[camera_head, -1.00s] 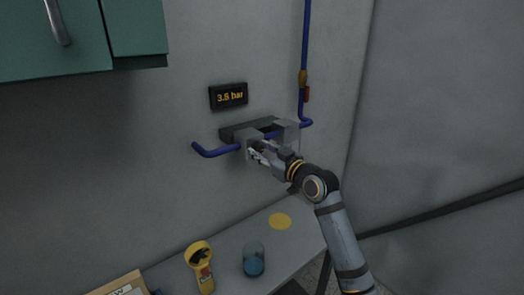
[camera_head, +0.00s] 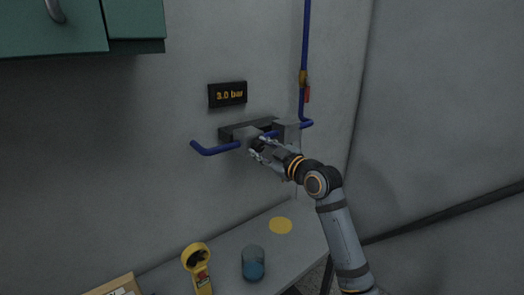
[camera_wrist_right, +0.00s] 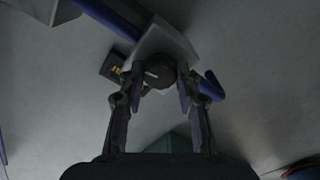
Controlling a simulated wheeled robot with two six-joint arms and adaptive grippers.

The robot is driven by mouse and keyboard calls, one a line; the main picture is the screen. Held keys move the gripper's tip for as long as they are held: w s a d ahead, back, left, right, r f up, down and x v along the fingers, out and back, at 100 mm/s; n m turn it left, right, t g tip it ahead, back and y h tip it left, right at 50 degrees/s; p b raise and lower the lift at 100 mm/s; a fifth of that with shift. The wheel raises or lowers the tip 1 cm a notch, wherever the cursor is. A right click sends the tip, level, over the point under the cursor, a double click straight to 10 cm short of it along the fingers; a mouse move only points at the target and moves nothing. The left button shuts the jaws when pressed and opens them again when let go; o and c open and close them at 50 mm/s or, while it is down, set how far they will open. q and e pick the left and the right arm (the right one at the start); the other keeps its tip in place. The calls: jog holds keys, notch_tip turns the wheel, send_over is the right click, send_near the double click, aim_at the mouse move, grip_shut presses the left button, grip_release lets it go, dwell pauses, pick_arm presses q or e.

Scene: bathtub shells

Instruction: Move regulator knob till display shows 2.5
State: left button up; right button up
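The display (camera_head: 228,94) on the wall reads 3.0 bar. Below it the grey regulator block (camera_head: 247,134) sits on the blue pipe. In the right wrist view the round dark regulator knob (camera_wrist_right: 158,75), with a light mark on its face, sits on the block between my right gripper's fingers. In the head view the knob is mostly hidden by the gripper. My right gripper (camera_head: 257,148) is at the block, its fingers spread on either side of the knob with small gaps; in the wrist view it shows too (camera_wrist_right: 160,80). My left gripper is not in view.
Blue pipe (camera_head: 215,151) runs out left of the block and up the wall at right, past a brass valve with a red part (camera_head: 305,92). A green cabinet (camera_head: 90,30) hangs upper left. Below, a counter holds a yellow device (camera_head: 199,270), a blue cup (camera_head: 253,264) and a yellow disc (camera_head: 281,226).

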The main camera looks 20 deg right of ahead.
jog(key=o, duration=0.4)
jog(key=shift+v, duration=3.75)
